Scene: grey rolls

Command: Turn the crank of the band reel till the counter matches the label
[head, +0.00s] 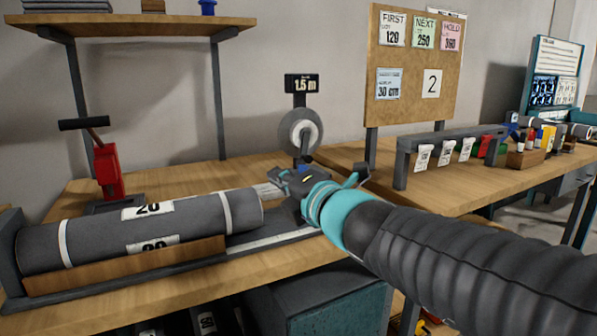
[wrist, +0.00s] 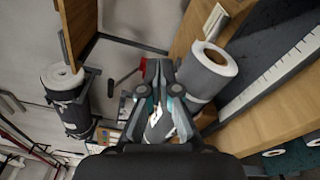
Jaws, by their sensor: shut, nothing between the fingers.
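The band reel (head: 301,132) is a grey-and-white disc on a dark post at the back of the bench. My gripper (head: 272,181) is in front of and below the reel, near the roll's right end, shut and empty. In the wrist view its fingers (wrist: 153,72) are together.
A red lever device (head: 108,172) with a black handle stands behind the roll. A pinboard (head: 412,112) holds notes, among them FIRST 120, NEXT 250, HOLD 360 and 30 cm. A dark rack (head: 460,137) with tags stands at the right. A wooden shelf (head: 140,26) overhangs at upper left.

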